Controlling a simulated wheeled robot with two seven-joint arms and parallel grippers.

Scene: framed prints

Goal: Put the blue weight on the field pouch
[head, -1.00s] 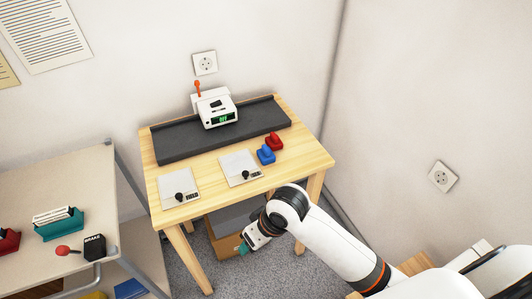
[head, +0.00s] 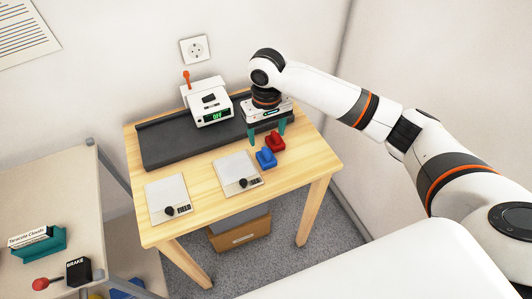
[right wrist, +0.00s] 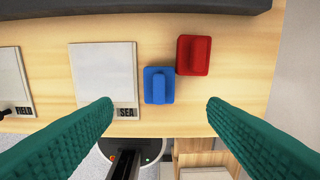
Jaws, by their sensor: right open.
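The blue weight (head: 266,158) sits on the wooden table, just right of the pouch labelled SEA (head: 237,171). In the right wrist view the blue weight (right wrist: 158,86) shows between my spread fingertips, with nothing held. The field pouch (head: 168,197) is a flat, pale pouch at the table's left with a dark knob near its front edge; it is partly cut off in the right wrist view (right wrist: 12,75). My right gripper (head: 266,134) is open, pointing down above the weights. My left gripper is not in view.
A red weight (head: 274,141) sits right behind the blue one, close to my right gripper. A dark grey strip (head: 170,147) runs along the table's back, with a white device reading OFF (head: 211,108) on it. A grey shelf table (head: 60,190) stands at left.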

